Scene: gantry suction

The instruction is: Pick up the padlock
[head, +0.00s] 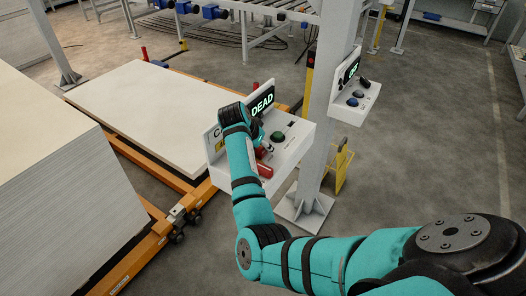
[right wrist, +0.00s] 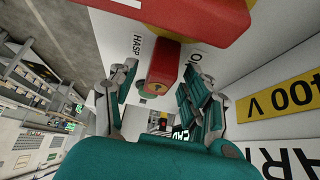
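The padlock looks to be the small red block (right wrist: 164,62) with a brass-coloured end in the right wrist view. It sits near the printed word HASP on a white panel. A larger red part (right wrist: 190,18) crosses above it. My right gripper (right wrist: 158,80) is open, with one finger on each side below the block and gaps to both. In the head view its fingers are largely hidden behind my wrist, over the white control box (head: 292,158). Red pieces (head: 264,170) lie on that box, but I cannot tell which is the padlock. My left gripper is not in view.
The box carries a lit DEAD display (head: 262,101) and a green button (head: 277,138). A grey post (head: 322,105) stands beside it, with a second control box (head: 358,98). Stacked white sheets (head: 60,180) stand left. Open floor (head: 430,130) lies right.

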